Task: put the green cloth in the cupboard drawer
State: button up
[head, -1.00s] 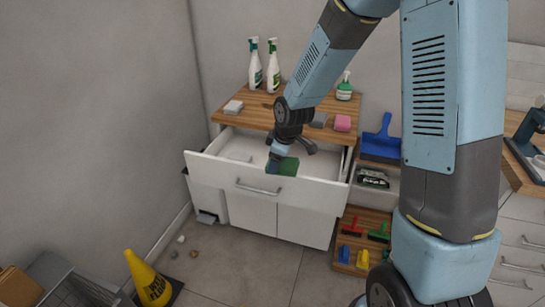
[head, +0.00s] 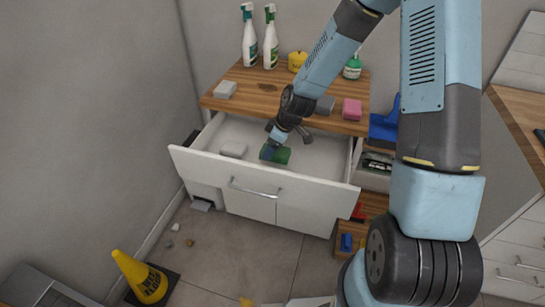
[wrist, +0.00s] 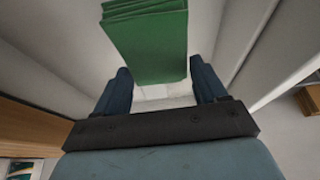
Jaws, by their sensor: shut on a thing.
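The green cloth (head: 281,156) is folded and shows at my gripper (head: 270,151), inside the open cupboard drawer (head: 262,189). In the wrist view the cloth (wrist: 148,45) hangs out in front of and between the two blue fingers of my gripper (wrist: 164,85). My gripper is shut on the cloth. The white drawer is pulled well out below the wooden top. Whether the cloth touches the drawer floor I cannot tell.
A pale block (head: 233,149) lies in the drawer, left of the cloth. On the wooden top (head: 275,97) stand spray bottles (head: 249,38), a pink sponge (head: 352,109) and grey blocks (head: 225,89). A blue dustpan (head: 384,130) is at right. A yellow cone (head: 140,276) stands on the floor.

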aim_at(286, 152)
jog(key=shift+w+d+f, duration=0.1)
jog(key=shift+d+f, duration=0.1)
jog(key=shift+f, duration=3.3)
jog(key=o, duration=1.1)
jog(key=v, duration=1.2)
jog(key=shift+r, duration=0.1)
